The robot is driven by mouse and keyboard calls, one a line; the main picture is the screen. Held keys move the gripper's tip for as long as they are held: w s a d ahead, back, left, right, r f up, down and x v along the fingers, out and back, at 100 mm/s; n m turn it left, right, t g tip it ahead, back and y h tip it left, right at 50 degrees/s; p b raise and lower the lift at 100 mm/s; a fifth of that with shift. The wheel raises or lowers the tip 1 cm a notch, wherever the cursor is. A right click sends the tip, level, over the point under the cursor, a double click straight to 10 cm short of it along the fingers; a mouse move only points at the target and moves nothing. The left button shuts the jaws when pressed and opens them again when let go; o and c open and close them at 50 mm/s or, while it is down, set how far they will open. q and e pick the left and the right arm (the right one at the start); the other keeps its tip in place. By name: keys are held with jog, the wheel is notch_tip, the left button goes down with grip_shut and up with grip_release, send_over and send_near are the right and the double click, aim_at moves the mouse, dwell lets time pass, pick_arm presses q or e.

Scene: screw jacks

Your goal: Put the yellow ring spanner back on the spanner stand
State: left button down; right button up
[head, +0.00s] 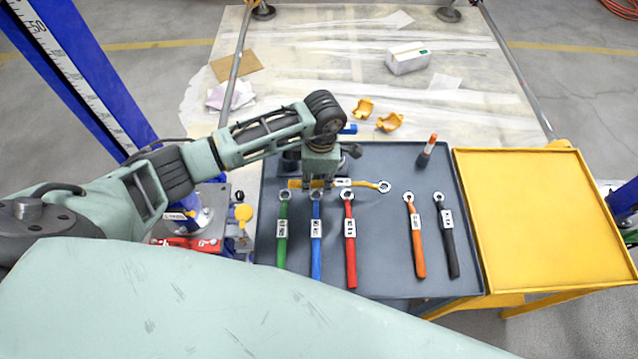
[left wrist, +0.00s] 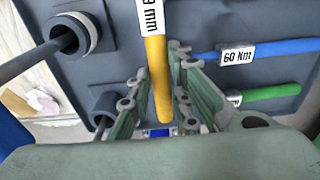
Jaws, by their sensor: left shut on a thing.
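The yellow ring spanner (head: 368,184) lies crosswise in the head view, its ring end to the right and its handle to the left. My left gripper (head: 318,186) points down over the handle and is shut on it. In the left wrist view the yellow handle (left wrist: 155,62), with a white label, runs between the fingers (left wrist: 157,108). I cannot tell how far the spanner is above the grey surface. Green (head: 282,230), blue (head: 316,230), red (head: 350,240), orange (head: 416,240) and black (head: 448,235) spanners are lined up, rings away from me, with a wide gap between red and orange. My right gripper is not in view.
The spanners are on a dark grey tray top (head: 385,270). A orange-tipped marker (head: 427,150) stands near its back right. An empty yellow tray (head: 545,215) adjoins on the right. Dark round sockets (left wrist: 72,35) are close to my gripper in the left wrist view.

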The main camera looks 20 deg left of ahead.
pick_arm(q)
notch_tip(320, 180, down, 3)
jog(key=shift+d+f+p, duration=0.1)
jog(key=shift+p, duration=0.2)
jog(key=shift+f, duration=0.45)
jog(key=c, duration=1.6)
grip_release()
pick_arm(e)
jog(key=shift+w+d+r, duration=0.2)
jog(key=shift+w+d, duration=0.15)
pick_arm(q)
jog(key=shift+r, duration=0.4)
jog(key=r, duration=0.4)
jog(key=r+b, duration=0.1)
jog(key=r, duration=0.6)
jog(key=shift+w+d+r+b, duration=0.1)
jog(key=shift+d+r+b, duration=0.2)
jog(key=shift+b, duration=0.1)
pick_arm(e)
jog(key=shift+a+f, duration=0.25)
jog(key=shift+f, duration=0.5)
